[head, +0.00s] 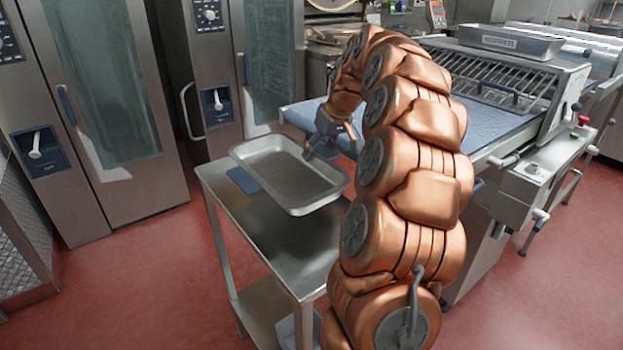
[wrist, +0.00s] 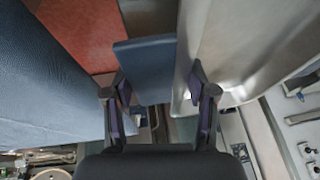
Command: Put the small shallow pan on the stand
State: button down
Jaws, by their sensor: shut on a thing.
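The small shallow pan (head: 262,174) is a grey metal rectangular tray, roughly level over the steel stand (head: 265,232). Whether it touches the stand's top or hangs just above it I cannot tell. My gripper (head: 322,146) is shut on the pan at its far right edge. In the wrist view my gripper (wrist: 158,88) has one finger against a flat blue-grey plate (wrist: 146,68) and the other at the pan's wall (wrist: 225,60). A blue piece (head: 243,181) shows under the pan's left side. My arm hides part of the stand's right side.
A machine with a blue belt (head: 478,122) stands close behind and right of the stand, with another metal pan (head: 510,41) on top. Tall steel ovens (head: 100,90) stand at the left. Red floor (head: 150,265) is clear left of the stand.

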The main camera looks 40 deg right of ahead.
aim_at(331, 153)
jog(key=shift+f+p, duration=0.95)
jog(key=shift+f, duration=2.95)
jog(key=shift+c, duration=1.7)
grip_release()
jog(key=b+v, duration=0.2)
jog(key=v, duration=0.9)
jog(key=shift+b, duration=0.3)
jog(key=shift+s+r, duration=0.2)
jog(key=shift+r, duration=0.25)
jog(key=shift+a, duration=0.1)
